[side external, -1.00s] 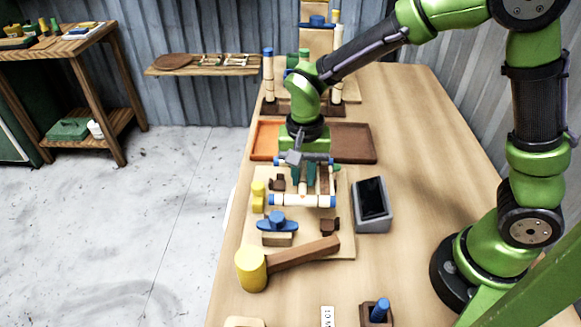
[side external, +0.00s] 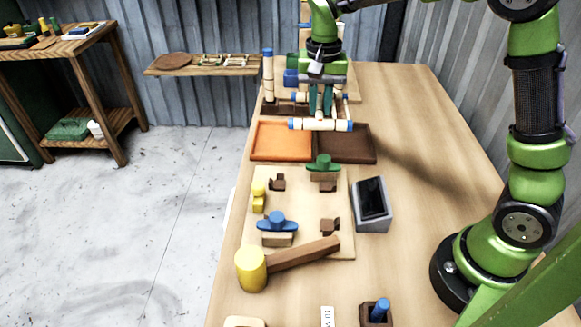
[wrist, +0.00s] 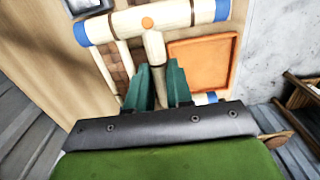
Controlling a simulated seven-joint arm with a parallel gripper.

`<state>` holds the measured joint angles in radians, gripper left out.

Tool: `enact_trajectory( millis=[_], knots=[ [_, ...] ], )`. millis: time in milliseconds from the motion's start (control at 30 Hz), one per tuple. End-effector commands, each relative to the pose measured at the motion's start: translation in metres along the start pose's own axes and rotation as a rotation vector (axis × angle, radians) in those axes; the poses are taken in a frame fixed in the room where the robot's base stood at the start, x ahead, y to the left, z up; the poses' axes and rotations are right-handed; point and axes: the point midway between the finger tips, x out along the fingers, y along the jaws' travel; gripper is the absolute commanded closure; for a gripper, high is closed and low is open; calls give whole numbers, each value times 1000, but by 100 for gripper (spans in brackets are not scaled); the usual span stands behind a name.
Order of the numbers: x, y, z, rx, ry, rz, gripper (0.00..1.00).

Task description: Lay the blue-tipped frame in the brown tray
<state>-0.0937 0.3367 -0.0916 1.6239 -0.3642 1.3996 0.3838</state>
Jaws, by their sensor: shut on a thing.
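My gripper (side external: 322,108) is shut on the blue-tipped frame (side external: 335,126), a cream frame of bars with blue ends. It holds the frame up in the air over the far part of the trays. The near bar crosses above the border between the brown tray (side external: 352,150) and the orange tray (side external: 280,141). In the wrist view the frame (wrist: 180,16) spans the top, its middle bar between my green fingers (wrist: 158,88). The orange tray (wrist: 203,65) shows to the right there. The brown tray is empty where visible; its far part is hidden.
A board (side external: 300,205) with yellow, blue and green clamps lies nearer. A yellow-headed mallet (side external: 252,268) and a dark-screened device (side external: 372,203) are close by. The table's right side is clear.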

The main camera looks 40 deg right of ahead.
Motion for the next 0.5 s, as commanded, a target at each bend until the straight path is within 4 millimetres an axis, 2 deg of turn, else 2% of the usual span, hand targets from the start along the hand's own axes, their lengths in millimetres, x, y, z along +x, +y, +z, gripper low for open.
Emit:
enact_trajectory(
  millis=[33,200,500],
  knots=[
    [1,11,-22,12,1,0,100],
    [1,43,-73,8,2,0,100],
    [3,85,-122,2,3,1,100]
  ],
)
